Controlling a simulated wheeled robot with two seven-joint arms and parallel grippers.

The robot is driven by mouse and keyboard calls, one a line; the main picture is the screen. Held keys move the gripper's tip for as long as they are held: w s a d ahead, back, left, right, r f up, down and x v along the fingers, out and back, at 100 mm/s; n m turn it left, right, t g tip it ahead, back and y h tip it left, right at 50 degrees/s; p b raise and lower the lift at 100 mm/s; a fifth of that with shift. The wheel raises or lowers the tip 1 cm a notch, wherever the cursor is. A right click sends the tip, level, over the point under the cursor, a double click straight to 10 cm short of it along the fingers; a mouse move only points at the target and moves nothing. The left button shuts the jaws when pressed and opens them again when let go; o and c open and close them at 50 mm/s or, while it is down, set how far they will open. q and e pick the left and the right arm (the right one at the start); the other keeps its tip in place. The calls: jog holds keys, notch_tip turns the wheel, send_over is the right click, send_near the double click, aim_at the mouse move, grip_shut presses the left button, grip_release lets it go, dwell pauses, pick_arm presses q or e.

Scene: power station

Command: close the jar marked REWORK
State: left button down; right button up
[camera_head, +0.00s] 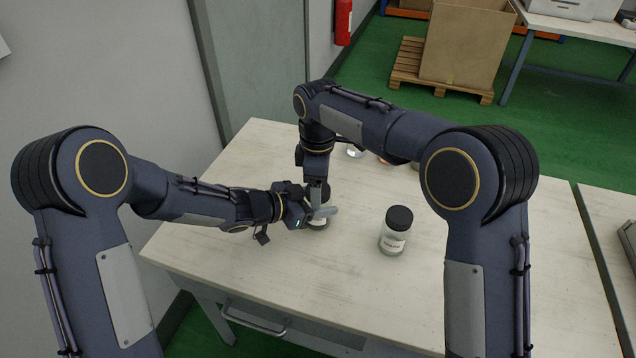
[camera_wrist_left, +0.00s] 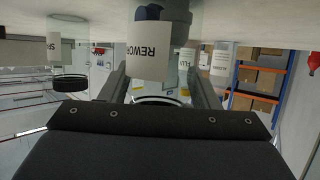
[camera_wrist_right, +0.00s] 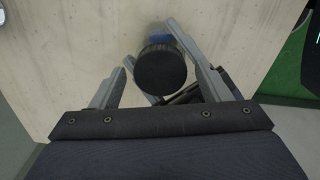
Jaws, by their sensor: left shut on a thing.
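The jar marked REWORK (camera_wrist_left: 148,52) stands on the table, its label facing the left wrist camera. In the head view the jar (camera_head: 318,223) is partly covered by my grippers. My left gripper (camera_head: 322,212) is shut on the jar from the left side. My right gripper (camera_head: 318,190) points down from above at the same place. In the right wrist view a black lid (camera_wrist_right: 160,72) lies between the right gripper's fingers, with something blue just beyond it. I cannot tell whether those fingers touch the lid, nor whether it sits on the jar.
A labelled jar with a black lid (camera_head: 396,232) stands to the right on the table (camera_head: 290,270). More labelled jars (camera_wrist_left: 219,60) stand farther back, mostly hidden by my right arm in the head view. The table's front part is clear.

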jog(key=shift+r, duration=2.3)
jog(key=shift+c, duration=0.3)
jog(key=shift+s+a+n, duration=0.2)
jog(key=shift+a+n, duration=0.05)
jog(key=shift+n, duration=0.45)
jog(key=shift+s+a+r+n, duration=0.1)
jog(key=shift+r+n, duration=0.05)
jog(key=shift+n, duration=0.4)
jog(key=shift+a+r+n, duration=0.1)
jog(key=shift+r+n, duration=0.05)
jog(key=shift+n, duration=0.4)
jog(key=shift+d+r+n, duration=0.2)
jog(key=shift+r+n, duration=0.5)
jog(key=shift+n, duration=0.1)
jog(key=shift+w+d+r+n, duration=0.15)
jog(key=shift+r+n, duration=0.15)
jog(key=shift+r, duration=0.05)
jog(key=shift+w+d+r+n, duration=0.15)
jog(key=shift+r+n, duration=0.15)
jog(key=shift+r, duration=0.05)
jog(key=shift+f, duration=0.1)
jog(key=shift+f, duration=3.9)
